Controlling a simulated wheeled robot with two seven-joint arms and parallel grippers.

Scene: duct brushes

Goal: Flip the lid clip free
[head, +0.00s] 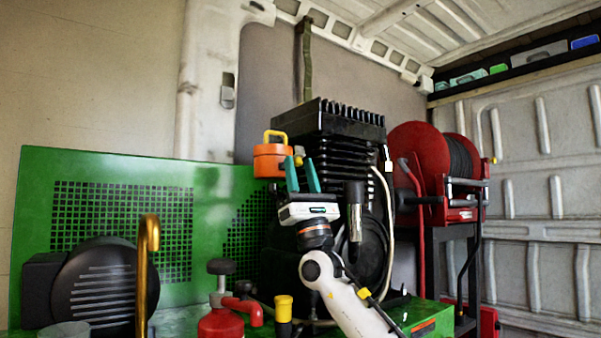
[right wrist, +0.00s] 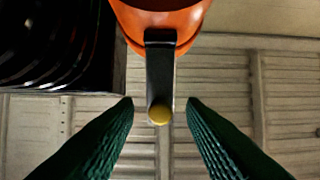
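The lid clip (right wrist: 160,75) is a dark strap with a yellow round tip, sticking out from the side of an orange round container (right wrist: 160,22) in the right wrist view. In the head view the orange container (head: 268,161) with a yellow handle on top sits beside the black finned machine. The clip's yellow tip (head: 298,158) shows there near my fingers. My right gripper (head: 303,174) points up, its two green fingers apart. In the right wrist view the yellow tip lies between the open fingers (right wrist: 160,106), with a gap on each side. My left gripper is out of view.
The black finned machine (head: 340,125) stands close behind and right of my right gripper. A red hose reel (head: 415,160) is farther right. A green perforated panel (head: 110,180) stands left. A gold hooked pipe (head: 147,270) and a red can (head: 222,322) stand in front.

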